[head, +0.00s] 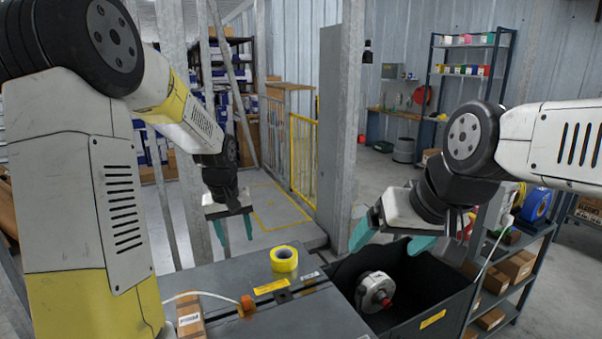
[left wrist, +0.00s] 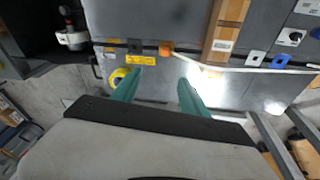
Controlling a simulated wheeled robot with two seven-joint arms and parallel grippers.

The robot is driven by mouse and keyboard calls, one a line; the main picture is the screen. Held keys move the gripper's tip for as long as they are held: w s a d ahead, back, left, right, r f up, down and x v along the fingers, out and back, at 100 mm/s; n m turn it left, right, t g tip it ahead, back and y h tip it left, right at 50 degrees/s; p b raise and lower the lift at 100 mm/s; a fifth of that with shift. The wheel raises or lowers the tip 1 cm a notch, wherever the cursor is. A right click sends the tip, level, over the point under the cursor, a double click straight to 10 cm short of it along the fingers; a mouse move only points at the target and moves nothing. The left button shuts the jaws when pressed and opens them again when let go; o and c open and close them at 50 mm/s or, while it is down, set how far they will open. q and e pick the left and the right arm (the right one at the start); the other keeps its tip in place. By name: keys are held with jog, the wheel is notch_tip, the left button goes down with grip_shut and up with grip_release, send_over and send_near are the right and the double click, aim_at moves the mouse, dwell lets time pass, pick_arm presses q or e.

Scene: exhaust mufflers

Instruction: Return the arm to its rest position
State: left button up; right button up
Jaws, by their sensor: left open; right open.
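My left gripper (head: 233,231) hangs in the air beyond the grey worktop's left side, fingers pointing down. It is open and empty; its two teal fingers stand apart in the left wrist view (left wrist: 158,93). My right gripper (head: 392,240) is over the black bin (head: 438,318), open, with its teal fingers apart and nothing seen between them. A round silver metal part (head: 374,290) with a red piece lies in the bin, below the right gripper and apart from it. It also shows in the left wrist view (left wrist: 72,40).
The grey worktop (head: 222,278) carries a yellow tape roll (head: 284,259), a cardboard box (head: 190,317) and an orange piece (head: 247,303) on a pale cord. A metal post (head: 341,120) stands behind. A shelf unit (head: 515,262) with boxes is at right. Floor beyond the left gripper looks clear.

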pick_arm(q)
jog(key=s+d+r+m+t, duration=0.1)
jog(key=s+r, duration=0.3)
jog(key=s, duration=0.3)
jog(key=s+d+r+m+t+h, duration=0.1)
jog(key=s+r, duration=0.3)
jog(key=s, duration=0.4)
jog(key=s+d+r+m+t, duration=0.1)
jog(key=s+r, duration=0.4)
jog(key=s, duration=0.2)
jog(key=shift+s+m+t+h, duration=0.2)
jog(key=shift+m+t+h, duration=0.1)
jog(key=shift+t+h, duration=0.1)
jog(key=shift+r, duration=0.1)
